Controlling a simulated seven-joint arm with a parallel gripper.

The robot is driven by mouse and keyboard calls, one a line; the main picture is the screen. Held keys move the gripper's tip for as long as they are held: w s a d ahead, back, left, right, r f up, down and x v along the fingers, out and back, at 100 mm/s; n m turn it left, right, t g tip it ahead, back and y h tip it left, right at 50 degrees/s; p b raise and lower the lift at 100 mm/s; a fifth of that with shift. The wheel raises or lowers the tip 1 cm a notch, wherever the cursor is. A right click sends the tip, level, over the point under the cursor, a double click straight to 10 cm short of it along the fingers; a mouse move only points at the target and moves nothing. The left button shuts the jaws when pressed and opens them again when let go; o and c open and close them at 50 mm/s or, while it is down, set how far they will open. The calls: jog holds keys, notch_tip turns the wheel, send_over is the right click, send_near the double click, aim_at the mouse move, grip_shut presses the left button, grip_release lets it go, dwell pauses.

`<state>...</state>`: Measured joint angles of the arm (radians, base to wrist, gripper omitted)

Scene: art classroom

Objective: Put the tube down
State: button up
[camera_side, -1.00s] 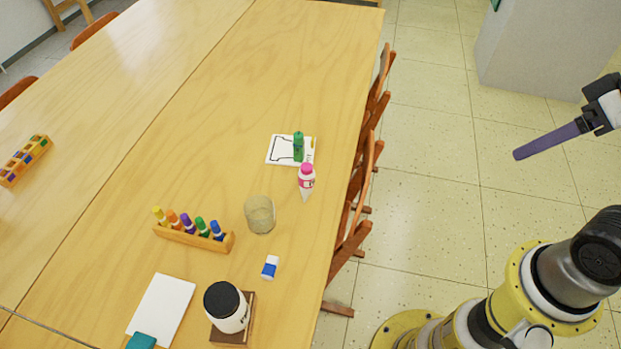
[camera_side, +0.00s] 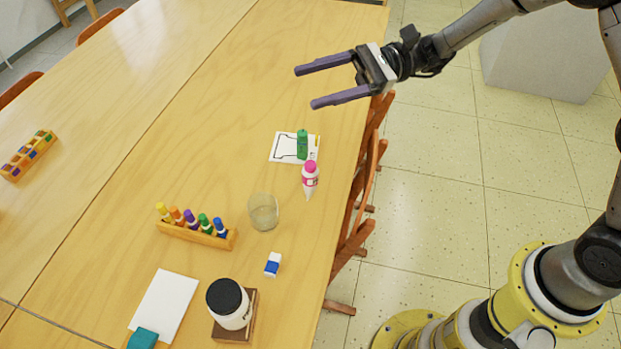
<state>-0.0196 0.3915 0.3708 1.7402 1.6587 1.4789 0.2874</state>
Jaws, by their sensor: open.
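Two tube-like things are in the side view, and I cannot tell for sure which one is the tube. A green tube (camera_side: 302,146) appears upright on a white card (camera_side: 283,148) with a black outline drawn on it. A white tube with a pink cap and label (camera_side: 310,180) is just in front of the card, cap uppermost in the picture. My gripper (camera_side: 305,88) is open and empty, its two purple fingers pointing left. It is above the table's right part, beyond the green tube in the picture and apart from both.
A clear cup (camera_side: 263,212), a marker rack (camera_side: 197,234), a blue-and-white eraser (camera_side: 273,264), a black-lidded jar (camera_side: 229,303) and a white pad (camera_side: 165,304) stand nearer the front. Chairs (camera_side: 366,190) line the right edge. The far tabletop (camera_side: 240,75) is clear.

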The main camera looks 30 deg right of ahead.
jog(key=w+f+m+t, duration=0.2)
jog(key=w+f+m, duration=0.15)
jog(key=f, duration=0.45)
jog(key=m, duration=0.2)
send_over(310, 164)
notch_tip(310, 164, down, 9)
jog(key=shift+f, duration=1)
notch_tip(310, 164, down, 4)
jog(key=shift+f, duration=0.1)
jog(key=shift+x, duration=1.1)
jog(key=shift+a, duration=0.4)
grip_shut()
